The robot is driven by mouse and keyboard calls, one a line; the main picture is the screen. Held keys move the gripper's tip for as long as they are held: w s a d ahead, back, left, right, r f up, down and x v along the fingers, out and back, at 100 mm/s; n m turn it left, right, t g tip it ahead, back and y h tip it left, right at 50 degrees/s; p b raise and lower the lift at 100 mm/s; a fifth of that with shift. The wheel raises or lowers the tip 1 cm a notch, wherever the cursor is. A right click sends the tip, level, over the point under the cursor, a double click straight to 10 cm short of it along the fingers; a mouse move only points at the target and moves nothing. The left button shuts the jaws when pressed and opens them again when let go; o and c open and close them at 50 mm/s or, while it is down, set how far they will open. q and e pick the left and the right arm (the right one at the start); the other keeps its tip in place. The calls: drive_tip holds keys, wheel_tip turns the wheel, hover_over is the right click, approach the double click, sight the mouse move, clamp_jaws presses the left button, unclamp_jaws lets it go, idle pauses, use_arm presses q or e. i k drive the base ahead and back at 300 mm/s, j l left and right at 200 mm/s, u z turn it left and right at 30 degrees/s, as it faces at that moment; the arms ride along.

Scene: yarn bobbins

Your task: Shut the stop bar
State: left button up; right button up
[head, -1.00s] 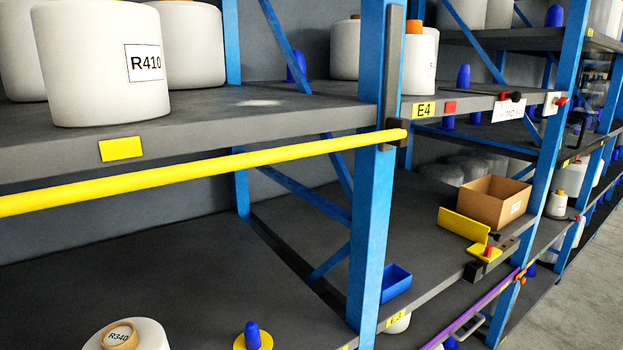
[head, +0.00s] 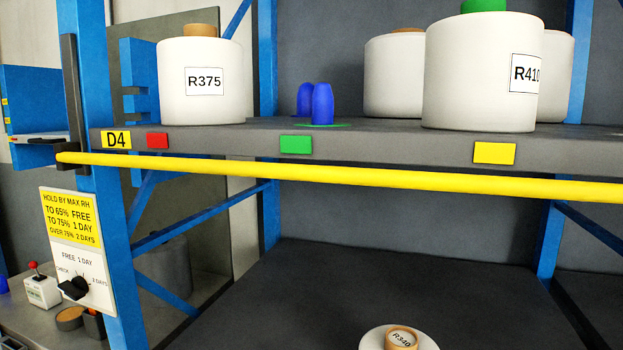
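The stop bar (head: 340,176) is a long yellow bar across the front of the shelf marked D4, just below the shelf's edge. Its left end lies at the dark bracket (head: 72,157) on the left blue post. Its right end runs out of the picture. Whether it is latched at the bracket I cannot tell. Neither of my grippers is in view.
Bobbins R375 (head: 200,82) and R410 (head: 478,75) stand on the upper shelf (head: 380,140), with blue pegs (head: 321,104) between them. Bobbin R340 (head: 398,340) is below. A sign panel (head: 78,250) with a black knob hangs on the left post.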

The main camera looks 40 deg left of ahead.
sight(68, 157)
drive_tip(key=u, duration=0.8)
drive_tip(key=k+j+u, duration=0.1)
drive_tip(key=k, duration=0.15)
